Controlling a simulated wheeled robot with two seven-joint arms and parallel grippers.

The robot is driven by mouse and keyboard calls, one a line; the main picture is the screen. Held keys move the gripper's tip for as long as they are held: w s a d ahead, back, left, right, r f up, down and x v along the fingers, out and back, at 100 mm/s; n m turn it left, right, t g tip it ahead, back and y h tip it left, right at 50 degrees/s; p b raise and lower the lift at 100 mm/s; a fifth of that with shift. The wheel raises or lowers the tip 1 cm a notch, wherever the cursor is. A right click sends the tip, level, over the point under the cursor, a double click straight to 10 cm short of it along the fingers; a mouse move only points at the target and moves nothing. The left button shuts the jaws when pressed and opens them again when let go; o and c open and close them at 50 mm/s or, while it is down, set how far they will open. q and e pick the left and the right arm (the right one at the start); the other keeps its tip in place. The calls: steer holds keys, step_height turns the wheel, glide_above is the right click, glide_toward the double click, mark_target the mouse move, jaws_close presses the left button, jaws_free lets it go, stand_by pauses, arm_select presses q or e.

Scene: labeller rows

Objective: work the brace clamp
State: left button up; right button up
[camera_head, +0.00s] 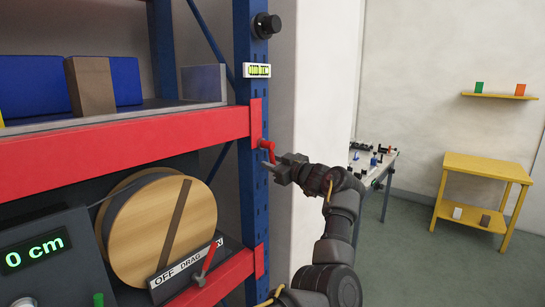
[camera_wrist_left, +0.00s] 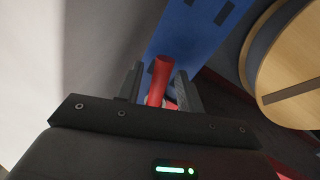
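The brace clamp shows as a small red handle (camera_head: 267,147) on the blue upright post (camera_head: 249,160), just below the end of the upper red beam. My left gripper (camera_head: 270,167) is at the handle, reaching in from the right in the head view. In the left wrist view the red handle (camera_wrist_left: 160,80) lies between the two fingers (camera_wrist_left: 159,88). A gap shows between the left finger and the handle, so the gripper is open around it. The handle's lower end and its pivot are partly hidden. My right gripper is in neither view.
A wooden reel (camera_head: 160,232), a red drag lever (camera_head: 205,262) and a "0 cm" display (camera_head: 35,250) are at lower left. A dark knob (camera_head: 266,25) and small readout (camera_head: 257,70) are higher on the post. A yellow table (camera_head: 488,166) stands far right.

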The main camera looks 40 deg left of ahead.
arm_select(q)
steer(key=shift+a, duration=0.45)
jaws_close()
